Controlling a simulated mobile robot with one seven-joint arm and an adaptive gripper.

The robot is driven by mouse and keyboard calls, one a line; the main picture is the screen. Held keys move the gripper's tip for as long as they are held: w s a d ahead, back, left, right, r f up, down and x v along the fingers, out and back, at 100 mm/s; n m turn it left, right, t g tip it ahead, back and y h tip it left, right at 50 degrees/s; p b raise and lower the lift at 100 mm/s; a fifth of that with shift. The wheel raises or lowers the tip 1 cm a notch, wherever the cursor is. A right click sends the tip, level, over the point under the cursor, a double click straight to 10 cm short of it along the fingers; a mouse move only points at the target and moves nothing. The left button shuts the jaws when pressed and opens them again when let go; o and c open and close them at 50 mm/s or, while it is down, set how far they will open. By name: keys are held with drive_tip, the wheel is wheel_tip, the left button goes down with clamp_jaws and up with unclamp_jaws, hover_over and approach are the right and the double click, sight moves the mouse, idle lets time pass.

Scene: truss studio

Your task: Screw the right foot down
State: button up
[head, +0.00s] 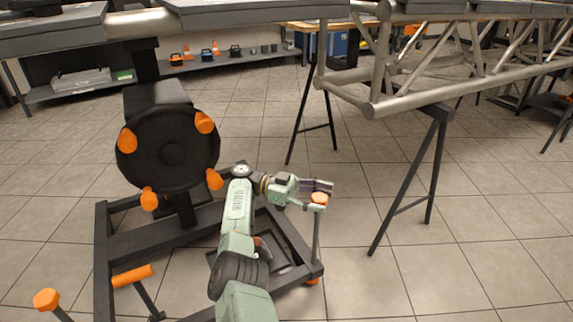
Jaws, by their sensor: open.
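The right foot is a thin upright grey rod (316,238) at the right front corner of a dark frame (107,255). An orange knob (320,198) tops it, and a bit of orange shows at its lower end near the floor. My gripper (322,195) comes in from the left at knob height. It is open, with one finger on the far side of the knob and one on the near side. I cannot tell whether either finger touches the knob. The near finger hides part of the rod's top.
A black round plate (172,152) with several orange clamps stands on the frame. Another orange knob (46,299) and an orange bar handle (132,276) are at lower left. A metal truss (455,72) on dark trestle legs (412,170) stands behind at right. The tiled floor (480,235) at right is clear.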

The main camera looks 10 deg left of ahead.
drive_tip(key=r+n+t+p, duration=0.1)
drive_tip(key=p, duration=0.3)
drive_tip(key=n+t+p, duration=0.2)
drive_tip(key=t+p, duration=0.1)
drive_tip(key=p, duration=0.4)
